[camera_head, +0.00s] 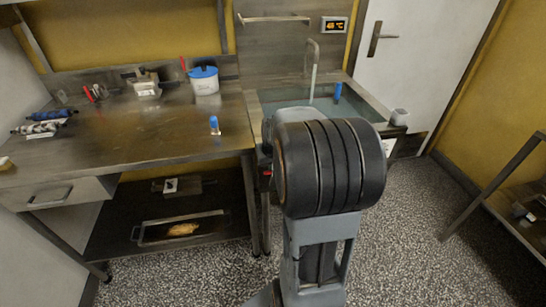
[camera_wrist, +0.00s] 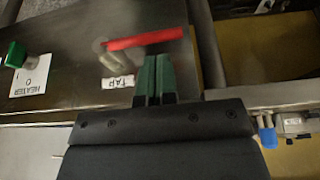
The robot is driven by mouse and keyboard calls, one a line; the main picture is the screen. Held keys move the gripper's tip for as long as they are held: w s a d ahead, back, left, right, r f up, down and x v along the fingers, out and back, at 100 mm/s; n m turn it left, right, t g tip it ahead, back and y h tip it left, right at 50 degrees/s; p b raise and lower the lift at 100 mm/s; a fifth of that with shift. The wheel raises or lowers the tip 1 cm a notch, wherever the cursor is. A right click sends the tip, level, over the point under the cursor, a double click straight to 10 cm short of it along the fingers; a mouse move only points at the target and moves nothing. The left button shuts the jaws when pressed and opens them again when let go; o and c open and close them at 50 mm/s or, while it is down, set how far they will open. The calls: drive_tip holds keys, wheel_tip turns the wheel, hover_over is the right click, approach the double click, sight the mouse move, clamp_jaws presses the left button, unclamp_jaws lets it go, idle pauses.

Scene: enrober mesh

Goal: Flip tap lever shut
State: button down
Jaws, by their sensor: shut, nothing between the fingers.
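A red tap lever (camera_wrist: 146,39) lies across the wrist view, slanting slightly up to the right, on a metal panel (camera_wrist: 80,75). A white label (camera_wrist: 118,82) reading "TAP" is just below it, beside a short pale metal part. My gripper (camera_wrist: 156,62) has green fingers held together with nothing between them. In the wrist view the fingertips are just below the right half of the lever; I cannot tell whether they touch it.
A green knob (camera_wrist: 16,54) with a heater label (camera_wrist: 31,74) sits on the same panel. In the head view, a sink (camera_head: 355,104) with a curved spout (camera_head: 312,66) lies behind my arm. A workbench (camera_head: 130,125) stands at left.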

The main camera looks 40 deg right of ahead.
drive_tip(key=shift+s+x, duration=0.2)
drive_tip(key=shift+x, duration=1.05)
drive_tip(key=shift+a+f, duration=0.1)
drive_tip(key=shift+f, duration=0.1)
